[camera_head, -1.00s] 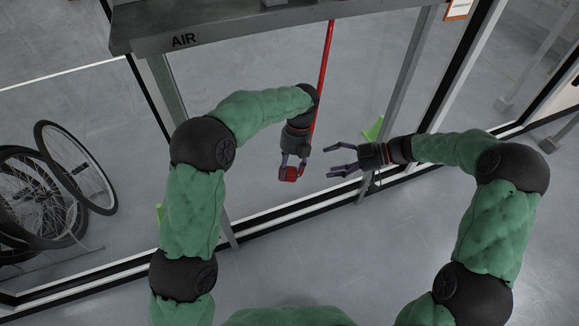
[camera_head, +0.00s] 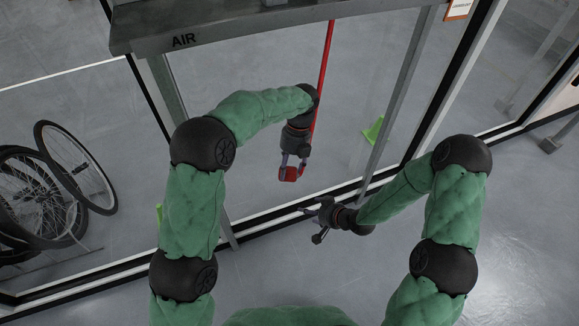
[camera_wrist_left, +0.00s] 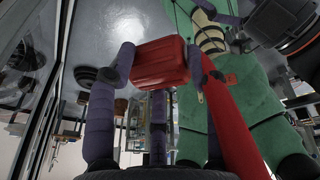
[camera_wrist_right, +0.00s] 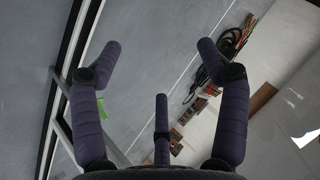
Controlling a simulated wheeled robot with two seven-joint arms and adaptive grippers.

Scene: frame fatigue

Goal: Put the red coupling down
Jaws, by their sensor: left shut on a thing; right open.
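The red coupling (camera_head: 289,174) is held between the fingers of my left gripper (camera_head: 291,168), in the middle of the head view. In the left wrist view the coupling (camera_wrist_left: 160,63) is a ribbed red block gripped between the purple fingers. A red hose (camera_head: 324,75) runs from the overhead frame down behind my left wrist; in the left wrist view it passes beside the right-hand finger. My right gripper (camera_head: 312,222) is open and empty, lower and to the right of the coupling. Its spread fingers show in the right wrist view (camera_wrist_right: 160,75) with nothing between them.
A grey metal frame marked AIR (camera_head: 184,40) stands ahead, with legs on both sides. Bicycle wheels (camera_head: 40,195) stand at the left. Open grey floor (camera_head: 300,270) lies nearer me.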

